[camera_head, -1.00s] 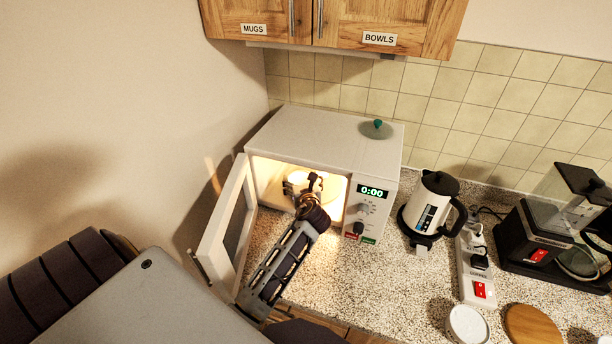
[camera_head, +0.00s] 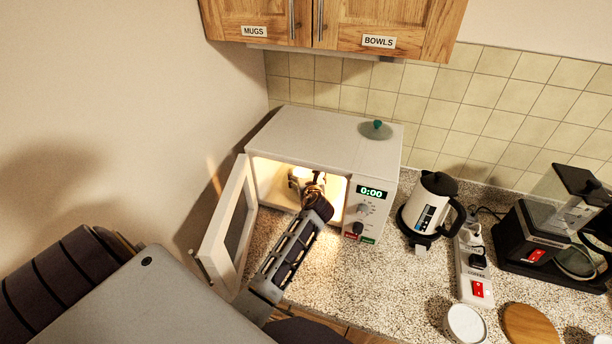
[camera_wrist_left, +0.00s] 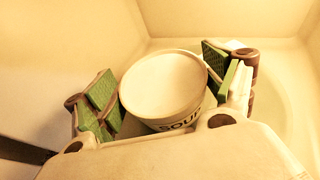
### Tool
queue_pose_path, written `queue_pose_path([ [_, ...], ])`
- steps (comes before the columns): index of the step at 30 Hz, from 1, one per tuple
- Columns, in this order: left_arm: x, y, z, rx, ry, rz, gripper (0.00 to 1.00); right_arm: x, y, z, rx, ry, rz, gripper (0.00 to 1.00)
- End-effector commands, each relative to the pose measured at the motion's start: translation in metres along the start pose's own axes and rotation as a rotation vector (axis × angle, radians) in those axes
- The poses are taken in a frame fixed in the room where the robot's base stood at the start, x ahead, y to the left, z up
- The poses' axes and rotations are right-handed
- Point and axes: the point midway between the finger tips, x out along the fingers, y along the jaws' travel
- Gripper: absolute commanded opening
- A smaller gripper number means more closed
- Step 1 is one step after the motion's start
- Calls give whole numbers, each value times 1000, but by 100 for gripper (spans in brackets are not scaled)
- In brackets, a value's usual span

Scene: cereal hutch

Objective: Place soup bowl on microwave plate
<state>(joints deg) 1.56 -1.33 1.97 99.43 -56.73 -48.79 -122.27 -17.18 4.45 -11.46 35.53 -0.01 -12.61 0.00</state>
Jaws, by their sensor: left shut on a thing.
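The white soup bowl (camera_wrist_left: 165,82), marked "SOUP", is inside the lit microwave (camera_head: 320,135). In the left wrist view it stands between the green-padded fingers of my left gripper (camera_wrist_left: 160,95), which is shut on it. In the head view my left gripper (camera_head: 312,185) reaches through the microwave opening, and the bowl is mostly hidden behind it. A pale curved rim, likely the microwave plate (camera_wrist_left: 293,125), shows at the right in the left wrist view. I cannot tell whether the bowl touches it. My right gripper is not in view.
The microwave door (camera_head: 228,222) stands open on the left, beside my arm. A glass lid (camera_head: 377,129) lies on the microwave. A kettle (camera_head: 431,208), a power strip (camera_head: 474,262) and a coffee maker (camera_head: 545,235) stand to the right.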

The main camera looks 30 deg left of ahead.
Motion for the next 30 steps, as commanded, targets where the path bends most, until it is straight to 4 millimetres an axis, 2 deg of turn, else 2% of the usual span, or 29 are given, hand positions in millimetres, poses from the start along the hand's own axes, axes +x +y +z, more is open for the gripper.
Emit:
queue_pose_path([
  [5,1,0,-1,0,-2,0,51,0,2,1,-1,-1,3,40],
  [6,1,0,-3,0,0,0,85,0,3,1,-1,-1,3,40],
  [10,1,0,-2,0,0,0,100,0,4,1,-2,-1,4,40],
  [25,0,0,0,-1,0,0,100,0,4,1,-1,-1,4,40],
  [30,-8,0,0,0,-1,-2,100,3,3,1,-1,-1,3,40],
])
